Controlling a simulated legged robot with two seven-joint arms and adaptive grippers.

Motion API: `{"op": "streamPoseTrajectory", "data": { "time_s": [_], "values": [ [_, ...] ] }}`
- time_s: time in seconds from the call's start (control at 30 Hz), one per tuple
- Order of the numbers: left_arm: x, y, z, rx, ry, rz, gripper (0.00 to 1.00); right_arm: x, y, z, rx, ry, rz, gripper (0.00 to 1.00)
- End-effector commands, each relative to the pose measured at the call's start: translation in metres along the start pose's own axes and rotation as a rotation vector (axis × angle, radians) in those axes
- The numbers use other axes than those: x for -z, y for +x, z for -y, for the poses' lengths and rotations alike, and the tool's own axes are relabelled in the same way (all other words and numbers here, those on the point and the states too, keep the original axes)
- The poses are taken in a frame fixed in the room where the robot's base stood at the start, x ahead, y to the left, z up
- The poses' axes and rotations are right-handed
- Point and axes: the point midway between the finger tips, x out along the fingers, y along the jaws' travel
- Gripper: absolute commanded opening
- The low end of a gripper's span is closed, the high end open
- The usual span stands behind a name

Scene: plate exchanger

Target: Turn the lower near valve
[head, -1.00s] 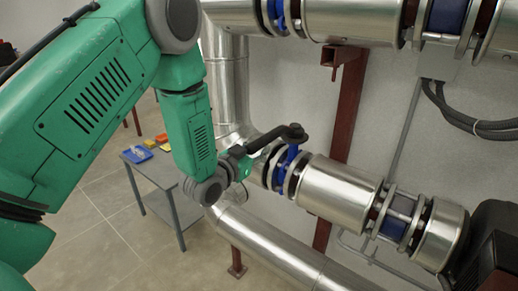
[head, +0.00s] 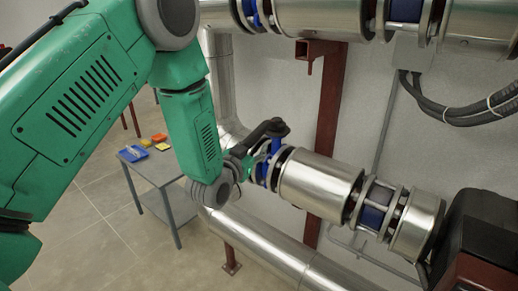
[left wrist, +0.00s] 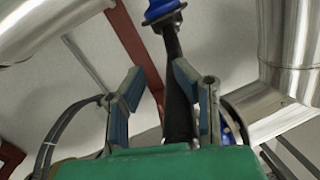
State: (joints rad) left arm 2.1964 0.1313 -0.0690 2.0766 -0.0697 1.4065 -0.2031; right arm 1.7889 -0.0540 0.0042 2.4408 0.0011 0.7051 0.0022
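The lower near valve (head: 274,160) is a blue fitting on the lower silver pipe, with a black lever handle (head: 262,132) above it. In the left wrist view the blue valve top (left wrist: 160,9) is at the upper edge, and the black lever (left wrist: 174,85) runs down from it. My left gripper (head: 243,162) is beside the valve in the head view. In the left wrist view my left gripper (left wrist: 157,70) has its fingers apart, with the lever between them, nearer the right finger. Whether a finger touches it I cannot tell. My right gripper is not in view.
A thick upper pipe (head: 321,18) runs above the valve, and another silver pipe (head: 262,243) runs below. A red post (head: 327,120) stands behind. A dark motor housing (head: 487,235) is at right. A grey table (head: 160,172) with a blue tray (head: 133,153) stands on the left.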

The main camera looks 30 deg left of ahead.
Motion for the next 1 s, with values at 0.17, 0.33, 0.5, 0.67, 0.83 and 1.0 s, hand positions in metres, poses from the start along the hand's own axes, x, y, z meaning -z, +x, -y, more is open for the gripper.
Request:
{"op": "streamPoseTrajectory", "data": {
  "time_s": [0.17, 0.33, 0.5, 0.67, 0.83, 1.0],
  "values": [
    [0.028, 0.008, 0.011, 0.028, 0.006, -0.071, 0.42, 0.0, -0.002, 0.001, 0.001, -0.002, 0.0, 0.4],
    [0.03, 0.008, 0.006, 0.03, 0.011, -0.072, 0.42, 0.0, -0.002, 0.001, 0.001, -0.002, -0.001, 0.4],
    [0.033, 0.007, 0.0, 0.027, 0.017, -0.073, 0.42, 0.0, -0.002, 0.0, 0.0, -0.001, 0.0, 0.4],
    [0.033, 0.007, 0.0, 0.025, 0.016, -0.074, 0.42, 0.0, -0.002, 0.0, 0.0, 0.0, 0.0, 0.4],
    [0.022, -0.011, -0.005, 0.019, 0.02, -0.033, 0.42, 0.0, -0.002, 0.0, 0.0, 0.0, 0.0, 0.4],
    [0.02, -0.022, -0.003, 0.019, 0.018, -0.03, 0.42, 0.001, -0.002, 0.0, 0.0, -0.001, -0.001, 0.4]
  ]
}}
